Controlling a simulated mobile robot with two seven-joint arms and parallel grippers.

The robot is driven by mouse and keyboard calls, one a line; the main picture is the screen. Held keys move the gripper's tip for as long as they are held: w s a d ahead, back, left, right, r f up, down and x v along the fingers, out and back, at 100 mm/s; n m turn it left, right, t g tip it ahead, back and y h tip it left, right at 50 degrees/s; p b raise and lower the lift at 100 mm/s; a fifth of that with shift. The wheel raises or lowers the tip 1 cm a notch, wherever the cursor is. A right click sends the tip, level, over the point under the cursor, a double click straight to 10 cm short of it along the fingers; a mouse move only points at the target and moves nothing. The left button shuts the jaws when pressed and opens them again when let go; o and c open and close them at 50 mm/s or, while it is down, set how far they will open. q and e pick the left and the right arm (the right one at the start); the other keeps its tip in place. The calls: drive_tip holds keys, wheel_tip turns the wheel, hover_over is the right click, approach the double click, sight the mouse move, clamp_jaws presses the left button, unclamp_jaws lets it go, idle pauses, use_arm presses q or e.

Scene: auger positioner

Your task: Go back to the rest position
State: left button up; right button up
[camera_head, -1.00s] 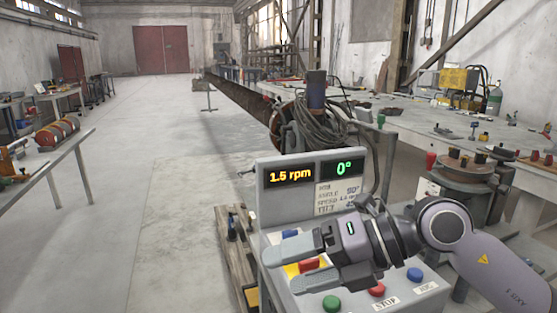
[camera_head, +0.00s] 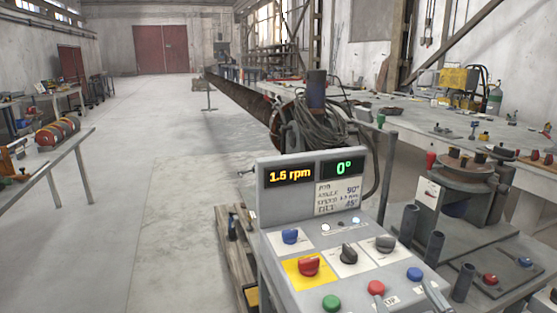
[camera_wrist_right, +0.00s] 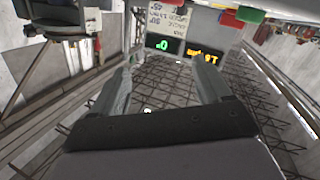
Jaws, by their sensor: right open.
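The control console (camera_head: 268,212) stands in the lower middle of the head view. Its displays read 1.5 rpm (camera_head: 290,175) and 0° (camera_head: 344,168). On its sloped face are a red knob on a yellow plate (camera_head: 309,266), a blue knob (camera_head: 290,236), dark knobs (camera_head: 348,254) and coloured buttons. My right gripper (camera_wrist_right: 163,64) is open and empty in the right wrist view. That view is upside down, with the console displays (camera_wrist_right: 163,45) beyond the fingers. In the head view only a grey tip, seemingly of this gripper, shows at the lower right edge of the console. My left gripper is not in view.
A long auger (camera_head: 235,92) runs back from the machine with cables (camera_head: 330,128) behind the console. A round fixture (camera_head: 462,171) and upright grey posts (camera_head: 408,222) stand at right. A bench (camera_head: 62,163) is at left. The floor (camera_head: 155,200) between is clear.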

drive_tip(key=s+d+f+m+g, duration=0.25)
drive_tip(key=s+f+g, duration=1.15)
drive_tip(key=s+f, duration=0.7)
use_arm(q)
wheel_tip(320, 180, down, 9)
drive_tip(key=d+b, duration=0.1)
drive_tip(key=b, duration=1)
use_arm(e)
drive_tip(key=w+a+f+t+y, duration=0.1)
drive_tip(key=w+a+f+t, duration=0.2)
drive_tip(key=f, duration=0.5)
drive_tip(key=w+a+f+t+y, duration=0.1)
drive_tip(key=w+f+t+y, duration=0.2)
drive_tip(key=f, duration=0.5)
use_arm(q)
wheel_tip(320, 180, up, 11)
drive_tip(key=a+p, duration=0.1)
drive_tip(key=p, duration=1.2)
use_arm(e)
wheel_tip(320, 180, up, 11)
drive_tip(key=d+t+h, duration=0.1)
drive_tip(key=shift+s+n+h, duration=0.35)
drive_tip(key=shift+n+h, duration=0.05)
drive_tip(key=shift+n, duration=0.05)
